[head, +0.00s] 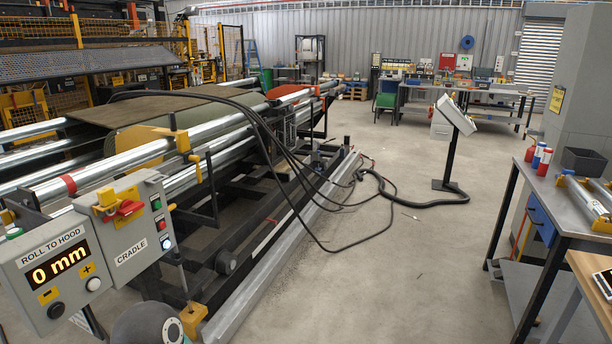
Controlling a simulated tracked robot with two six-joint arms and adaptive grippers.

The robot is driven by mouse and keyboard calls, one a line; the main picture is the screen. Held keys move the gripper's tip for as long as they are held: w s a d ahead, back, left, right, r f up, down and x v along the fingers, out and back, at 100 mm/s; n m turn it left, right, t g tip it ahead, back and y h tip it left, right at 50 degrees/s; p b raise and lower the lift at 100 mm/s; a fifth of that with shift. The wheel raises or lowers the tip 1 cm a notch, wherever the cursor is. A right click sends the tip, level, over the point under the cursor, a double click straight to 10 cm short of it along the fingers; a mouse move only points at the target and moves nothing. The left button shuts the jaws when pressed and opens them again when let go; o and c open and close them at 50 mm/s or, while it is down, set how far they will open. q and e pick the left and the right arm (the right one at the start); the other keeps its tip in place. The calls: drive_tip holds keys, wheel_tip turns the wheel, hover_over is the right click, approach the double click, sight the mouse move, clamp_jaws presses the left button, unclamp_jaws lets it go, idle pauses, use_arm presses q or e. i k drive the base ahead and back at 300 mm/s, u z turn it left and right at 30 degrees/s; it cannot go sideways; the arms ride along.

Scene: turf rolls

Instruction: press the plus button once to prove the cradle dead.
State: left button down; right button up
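The grey ROLL TO HOOD box (22,262) is at the lower left of the head view. Its display (60,265) reads 0 mm in yellow digits. The plus button (93,284) is pale and round, just below a yellow plus label (88,269). A black button (55,310) sits lower left, below another yellow label. The grey CRADLE box (141,229) is beside it, with a red handle on yellow (121,209), a green button, a red button and a bright white-blue one (166,242). Neither gripper is in view.
The cradle's metal rollers (135,158) and frame run back from the boxes. Black hoses (275,145) loop over it to the floor. A tilted console (456,115) stands on a post mid-right. A workbench (560,200) is at the right. Open concrete floor lies between.

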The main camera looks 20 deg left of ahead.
sight(94, 284)
drive_tip(key=u, duration=0.4)
drive_tip(key=i, duration=1.05)
drive_tip(key=u, duration=0.6)
drive_tip(key=k, duration=0.85)
drive_tip(key=u, duration=0.2)
drive_tip(key=i, duration=0.9)
drive_tip(key=z, duration=0.05)
